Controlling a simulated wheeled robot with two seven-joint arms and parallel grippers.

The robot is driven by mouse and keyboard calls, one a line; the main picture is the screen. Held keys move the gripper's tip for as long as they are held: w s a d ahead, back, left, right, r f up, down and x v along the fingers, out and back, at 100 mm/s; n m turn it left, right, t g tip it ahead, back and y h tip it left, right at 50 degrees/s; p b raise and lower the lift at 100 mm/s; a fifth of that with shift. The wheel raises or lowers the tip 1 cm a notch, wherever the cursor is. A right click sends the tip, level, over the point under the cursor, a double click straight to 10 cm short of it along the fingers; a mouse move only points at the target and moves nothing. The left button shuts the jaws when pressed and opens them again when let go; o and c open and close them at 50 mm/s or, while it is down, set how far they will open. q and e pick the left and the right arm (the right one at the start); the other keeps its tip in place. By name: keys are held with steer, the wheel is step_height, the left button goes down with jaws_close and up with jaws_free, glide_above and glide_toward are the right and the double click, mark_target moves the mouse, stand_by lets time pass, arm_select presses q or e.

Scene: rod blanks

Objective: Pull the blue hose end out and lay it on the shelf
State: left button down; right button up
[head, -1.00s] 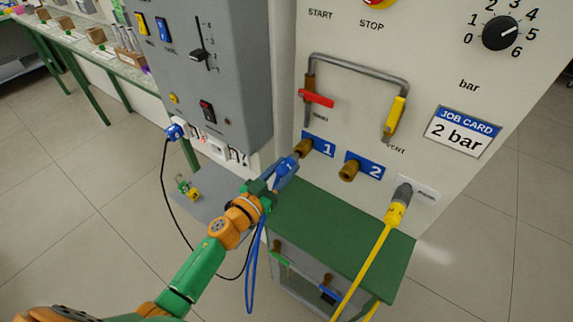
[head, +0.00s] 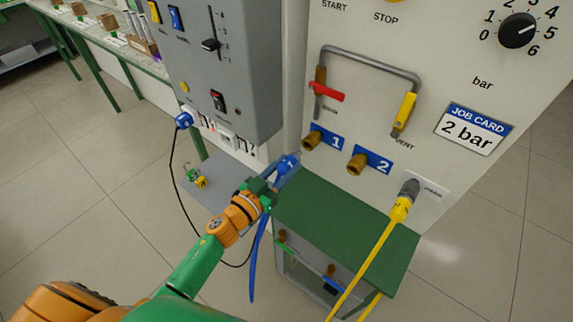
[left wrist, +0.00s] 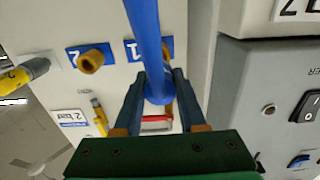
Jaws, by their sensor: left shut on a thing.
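The blue hose end (head: 287,163) is held by my left gripper (head: 277,178), which is shut on it. It is apart from brass port 1 (head: 313,139), to the lower left of that port. The hose hangs down below the gripper. In the left wrist view the blue hose (left wrist: 146,40) runs between the two fingers (left wrist: 154,95) and partly covers port 1. The green shelf (head: 345,222) lies below the ports and its top is bare. My right gripper is not in view.
A yellow hose plug (head: 402,208) sits in the socket at right, and its hose crosses the shelf's front. Brass port 2 (head: 357,162) is empty. A grey control box (head: 225,75) and a grey ledge (head: 215,182) stand at left.

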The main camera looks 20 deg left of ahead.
arm_select(q)
steer(key=shift+p+v, duration=0.6)
steer(key=shift+v, duration=2.4)
